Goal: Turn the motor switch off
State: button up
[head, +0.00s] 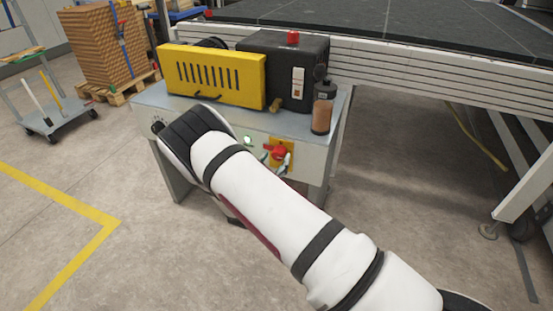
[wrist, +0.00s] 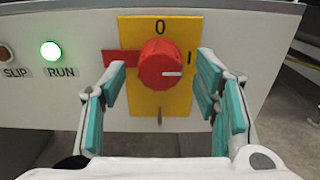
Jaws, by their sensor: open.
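The motor switch is a round red knob (wrist: 160,62) on a yellow plate (wrist: 130,30) marked 0 at the top and I at the right. The white mark on the knob points right, towards the I. A red strip (wrist: 118,64) shows left of the knob. In the head view the red knob (head: 278,152) is on the front of the grey cabinet. My gripper (wrist: 162,86) is open, its teal-padded fingers on either side of the knob in the wrist view. I cannot tell whether they touch it. In the head view my arm hides most of the gripper.
A green RUN lamp (wrist: 51,51) is lit, and a dark SLIP lamp (wrist: 6,54) is beside it. A yellow slotted cover (head: 210,75), a black box (head: 285,65) and a brown bottle (head: 322,110) are on the cabinet top. Open floor lies in front.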

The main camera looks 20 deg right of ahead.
jog(key=shift+x, duration=0.95)
jog(key=c, duration=1.1)
jog(key=shift+c, duration=0.2)
